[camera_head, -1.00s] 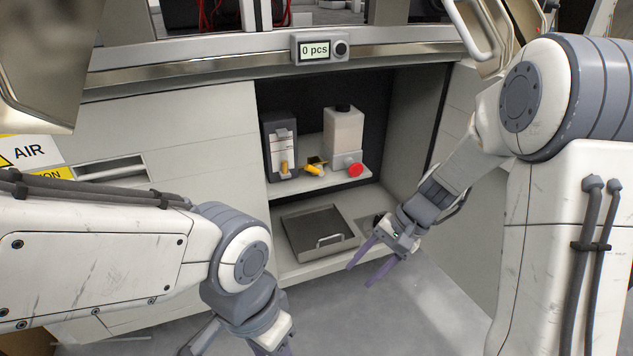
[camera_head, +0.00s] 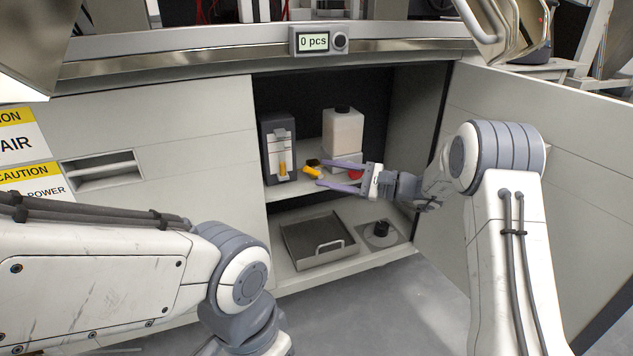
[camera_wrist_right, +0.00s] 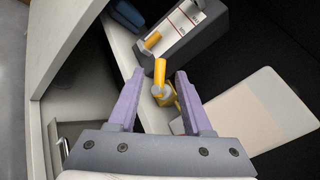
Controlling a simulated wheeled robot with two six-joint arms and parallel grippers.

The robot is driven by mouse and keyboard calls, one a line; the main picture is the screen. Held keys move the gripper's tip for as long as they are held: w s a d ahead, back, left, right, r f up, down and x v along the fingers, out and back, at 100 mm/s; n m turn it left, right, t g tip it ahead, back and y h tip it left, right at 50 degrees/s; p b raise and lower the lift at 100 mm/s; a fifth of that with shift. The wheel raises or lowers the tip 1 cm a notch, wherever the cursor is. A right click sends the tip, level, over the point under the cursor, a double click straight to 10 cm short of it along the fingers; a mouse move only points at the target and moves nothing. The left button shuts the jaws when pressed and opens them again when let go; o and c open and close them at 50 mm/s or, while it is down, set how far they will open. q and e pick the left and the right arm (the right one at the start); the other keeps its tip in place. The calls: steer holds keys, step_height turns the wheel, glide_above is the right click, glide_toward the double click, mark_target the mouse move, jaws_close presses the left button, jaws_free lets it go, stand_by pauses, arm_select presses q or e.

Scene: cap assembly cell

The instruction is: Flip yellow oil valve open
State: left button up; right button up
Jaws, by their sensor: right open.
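A yellow valve lever (camera_head: 312,172) sits on the cabinet shelf between a dark box and a white bottle. In the right wrist view the yellow lever (camera_wrist_right: 160,72) stands between the fingertips, with a rounded joint below it. My right gripper (camera_head: 320,173) is open with its purple fingers pointing left at the lever, one on either side; contact cannot be told. A second yellow handle (camera_head: 282,168) is on the front of the dark box. My left arm shows at lower left; its gripper is out of frame.
The dark box (camera_head: 279,140) and white bottle (camera_head: 343,130) stand on the shelf (camera_head: 295,187). A red knob (camera_head: 355,174) is partly hidden by my right gripper. Below are a metal tray (camera_head: 318,240) and a round black part (camera_head: 381,229). An open cabinet door (camera_head: 560,150) stands at right.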

mark_target(310, 171)
steer(key=b+x, duration=0.1)
steer(key=x, duration=0.1)
steer(key=shift+a+f, duration=0.15)
steer(key=shift+a, duration=0.1)
steer(key=shift+w+a, duration=0.2)
steer(key=shift+a, duration=0.25)
arm_select(q)
step_height(310, 171, down, 2)
arm_select(e)
steer(key=shift+r, duration=0.2)
jaws_close()
steer(key=n+h+p, duration=0.1)
steer(key=p, duration=0.1)
steer(key=n+h+p, duration=0.1)
steer(key=p, duration=0.1)
steer(key=shift+s+a+r+g+h+p, duration=0.1)
steer(key=shift+a+g+h+p, duration=0.2)
steer(key=shift+h+p, duration=0.1)
steer(key=shift+f+n+h, duration=0.55)
steer(key=shift+n+h, duration=0.05)
steer(key=shift+h, duration=0.1)
arm_select(q)
step_height(310, 171, up, 5)
steer(key=shift+r, duration=0.1)
